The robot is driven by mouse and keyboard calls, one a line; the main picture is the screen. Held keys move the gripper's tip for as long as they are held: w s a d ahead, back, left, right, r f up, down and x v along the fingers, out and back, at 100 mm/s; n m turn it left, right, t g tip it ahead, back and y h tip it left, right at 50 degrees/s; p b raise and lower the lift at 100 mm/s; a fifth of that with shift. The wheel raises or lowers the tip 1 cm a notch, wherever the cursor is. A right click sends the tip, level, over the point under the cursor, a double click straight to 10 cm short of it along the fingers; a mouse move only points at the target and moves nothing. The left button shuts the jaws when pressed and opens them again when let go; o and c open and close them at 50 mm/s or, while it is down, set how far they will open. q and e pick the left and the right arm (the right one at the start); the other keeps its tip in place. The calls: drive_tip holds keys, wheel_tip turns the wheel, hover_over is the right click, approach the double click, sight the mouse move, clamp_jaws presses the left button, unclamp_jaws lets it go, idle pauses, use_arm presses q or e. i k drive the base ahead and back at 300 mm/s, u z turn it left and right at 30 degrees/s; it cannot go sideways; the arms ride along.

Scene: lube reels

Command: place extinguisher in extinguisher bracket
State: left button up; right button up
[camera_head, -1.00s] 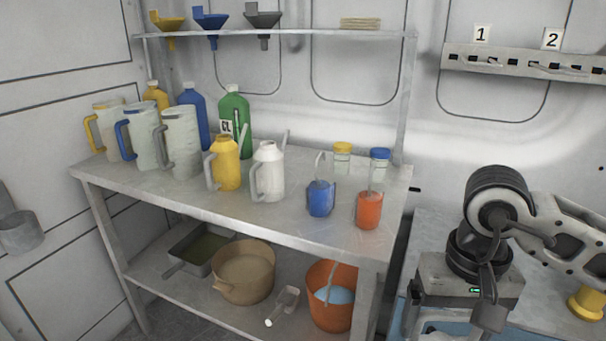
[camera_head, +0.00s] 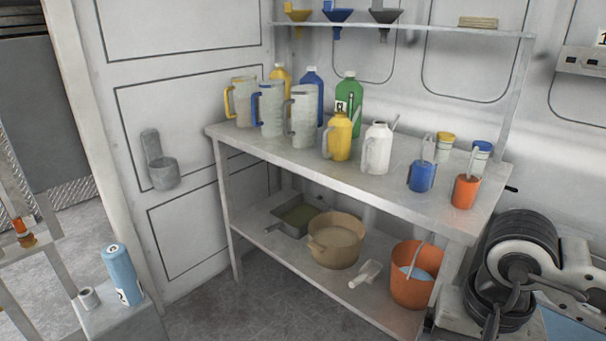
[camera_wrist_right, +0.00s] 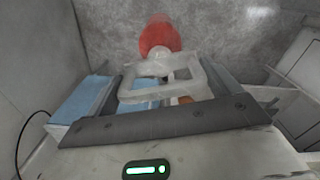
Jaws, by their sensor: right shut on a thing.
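The extinguisher bracket (camera_head: 160,165) is a grey holder with an upright back plate and a round cup, fixed to the white wall panel left of the shelf in the head view. In the right wrist view, my right gripper (camera_wrist_right: 165,82) is shut on the extinguisher (camera_wrist_right: 159,36), whose blurred red, rounded part shows beyond the pale fingers. The grasped part is mostly hidden by the fingers. In the head view my right arm is at the lower right, far from the bracket, and the extinguisher is not visible there. My left gripper is not in view.
A metal shelf unit (camera_head: 340,180) with jugs, bottles and oil cans stands between my right arm and the bracket. An orange bucket (camera_head: 412,275) sits on its lower shelf. A blue cylinder (camera_head: 121,273) stands on a grey block at lower left. The floor (camera_head: 215,305) before the bracket is clear.

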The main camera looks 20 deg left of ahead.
sight(168, 181)
drive_tip(key=u, duration=1.05)
drive_tip(key=i, duration=1.4)
drive_tip(key=u, duration=0.9)
